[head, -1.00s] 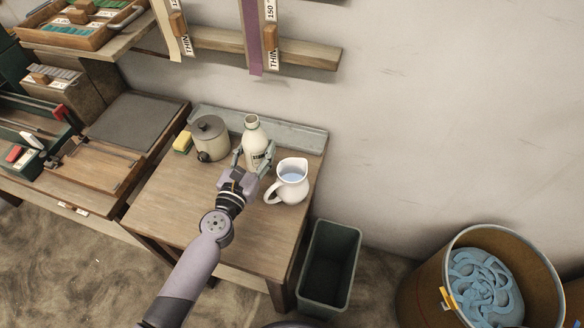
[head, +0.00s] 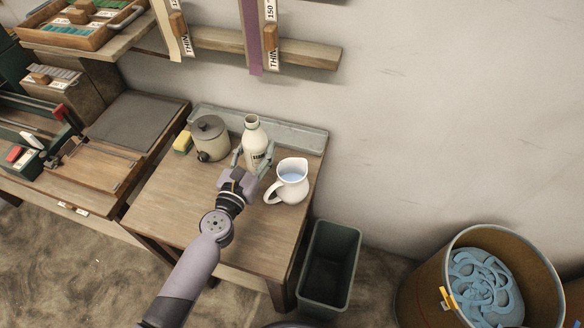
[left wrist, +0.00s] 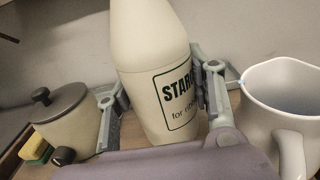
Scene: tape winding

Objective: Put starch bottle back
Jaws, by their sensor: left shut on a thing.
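My left gripper (head: 253,162) is shut around the bottle, one finger on each side. In the left wrist view the bottle (left wrist: 150,62) shows its "STARCH" label, partly cut off, between the fingers (left wrist: 163,100). Its base is partly hidden behind the gripper, so I cannot tell whether it touches the table. My right gripper is not in view.
A lidded pot (head: 210,140) and yellow sponge (head: 182,142) are to the left. A dark bin (head: 329,265) stands right of the table. The table's front half is clear.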

